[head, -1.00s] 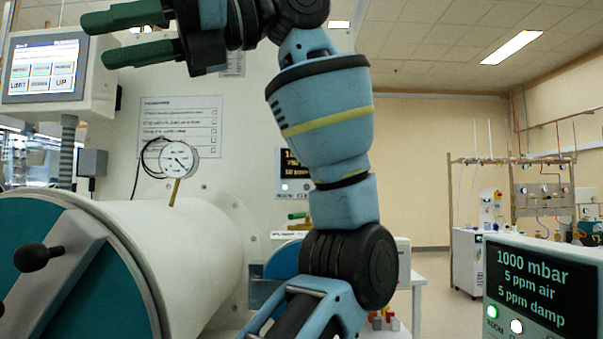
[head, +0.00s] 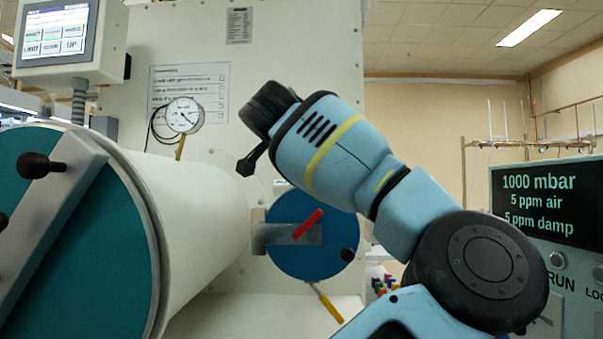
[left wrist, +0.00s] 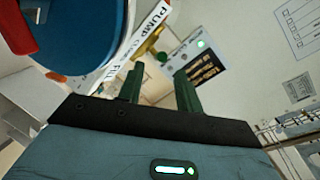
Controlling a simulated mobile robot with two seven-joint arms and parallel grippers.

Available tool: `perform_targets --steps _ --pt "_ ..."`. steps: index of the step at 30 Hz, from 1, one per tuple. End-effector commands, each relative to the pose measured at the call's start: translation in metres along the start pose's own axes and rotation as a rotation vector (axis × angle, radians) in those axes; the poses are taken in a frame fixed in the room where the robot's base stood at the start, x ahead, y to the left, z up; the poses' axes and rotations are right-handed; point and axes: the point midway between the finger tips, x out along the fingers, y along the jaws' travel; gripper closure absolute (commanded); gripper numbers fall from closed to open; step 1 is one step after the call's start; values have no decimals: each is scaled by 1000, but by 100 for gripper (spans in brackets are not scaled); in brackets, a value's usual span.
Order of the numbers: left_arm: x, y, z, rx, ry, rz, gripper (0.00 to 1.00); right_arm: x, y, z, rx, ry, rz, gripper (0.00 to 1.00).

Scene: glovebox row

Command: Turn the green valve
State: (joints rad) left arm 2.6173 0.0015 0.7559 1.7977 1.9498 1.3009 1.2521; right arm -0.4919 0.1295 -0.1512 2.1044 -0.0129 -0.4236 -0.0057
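My left gripper (left wrist: 160,90) shows in the left wrist view with its two green fingers apart and nothing between them. Beyond the fingertips, a small brass-coloured fitting (left wrist: 148,48) sits beside a white PUMP / FILL label (left wrist: 152,18), with a small green part (left wrist: 162,57) at its end. I cannot tell surely whether this is the green valve. The gripper looks apart from it. In the head view a blue arm of mine crosses the middle and hides the panel behind it; no gripper or green valve shows there. My right gripper is in neither view.
A blue round door (head: 312,250) with a red handle (head: 308,223) is on the white panel, left of my arm. A large white cylinder (head: 205,215) with a teal door (head: 75,250) fills the left. A gauge (head: 184,115) stands on it. A display console (head: 545,205) is close at right.

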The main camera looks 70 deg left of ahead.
Motion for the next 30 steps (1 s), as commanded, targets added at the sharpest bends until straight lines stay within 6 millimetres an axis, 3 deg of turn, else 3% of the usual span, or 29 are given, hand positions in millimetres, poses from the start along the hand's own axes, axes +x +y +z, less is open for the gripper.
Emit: perform_targets --steps 8,21,30 --pt "9 -1 0 -4 1 -1 65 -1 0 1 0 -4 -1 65" --pt "68 -1 0 -1 -2 0 65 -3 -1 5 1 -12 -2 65" --pt "78 0 0 -2 0 -1 65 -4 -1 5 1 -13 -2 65"
